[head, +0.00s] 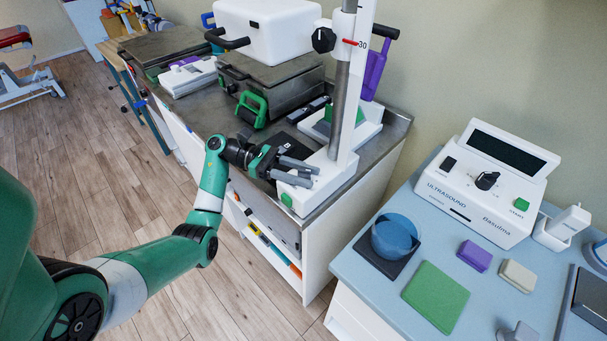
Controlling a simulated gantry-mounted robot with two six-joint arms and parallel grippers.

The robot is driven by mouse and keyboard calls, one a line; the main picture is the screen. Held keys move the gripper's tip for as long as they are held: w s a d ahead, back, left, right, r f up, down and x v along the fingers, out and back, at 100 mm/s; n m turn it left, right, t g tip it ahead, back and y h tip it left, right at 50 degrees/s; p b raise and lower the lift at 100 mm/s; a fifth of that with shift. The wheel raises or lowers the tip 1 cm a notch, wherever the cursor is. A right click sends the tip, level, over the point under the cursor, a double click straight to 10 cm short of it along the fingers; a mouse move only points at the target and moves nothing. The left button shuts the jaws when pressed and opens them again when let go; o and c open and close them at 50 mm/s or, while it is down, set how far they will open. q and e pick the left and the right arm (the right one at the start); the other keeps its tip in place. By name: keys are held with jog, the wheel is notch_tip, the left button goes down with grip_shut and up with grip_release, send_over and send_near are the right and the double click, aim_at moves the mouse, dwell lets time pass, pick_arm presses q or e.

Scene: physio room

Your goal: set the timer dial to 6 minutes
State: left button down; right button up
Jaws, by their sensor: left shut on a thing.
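The white ultrasound unit (486,190) stands at the back of the blue-topped table on the right. Its black dial (487,181) is on the sloped front, below a dark screen (507,152). The marks around the dial are too small to read. My left gripper (298,173) is well to the left of the unit, at the white base of the stand on the metal counter. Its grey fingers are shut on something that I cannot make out. It is far from the dial. My right gripper does not show.
The blue-topped table (372,297) also holds a blue bowl (394,236), a green pad (435,297), a purple block (474,256) and a cream block (517,276). A tall stand (350,90) rises from the counter (395,130) beside my left gripper. A floor gap separates counter and table.

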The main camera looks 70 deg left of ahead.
pick_arm(q)
jog(key=c, duration=0.5)
grip_release()
jog(key=shift+d, duration=0.1)
jog(key=v, duration=0.7)
jog(key=shift+s+a+f+b, duration=0.35)
jog(key=shift+s+a+b, duration=0.25)
jog(key=shift+s+a, duration=0.25)
jog(key=b+v, duration=0.1)
jog(key=b, duration=0.4)
jog(key=shift+s+a+f, duration=0.1)
jog(key=shift+s+a, duration=0.05)
jog(key=shift+a, duration=0.1)
jog(key=shift+s+a+r+b, duration=0.15)
jog(key=shift+s+r+b, duration=0.15)
jog(key=shift+b, duration=0.4)
jog(key=shift+r, duration=0.2)
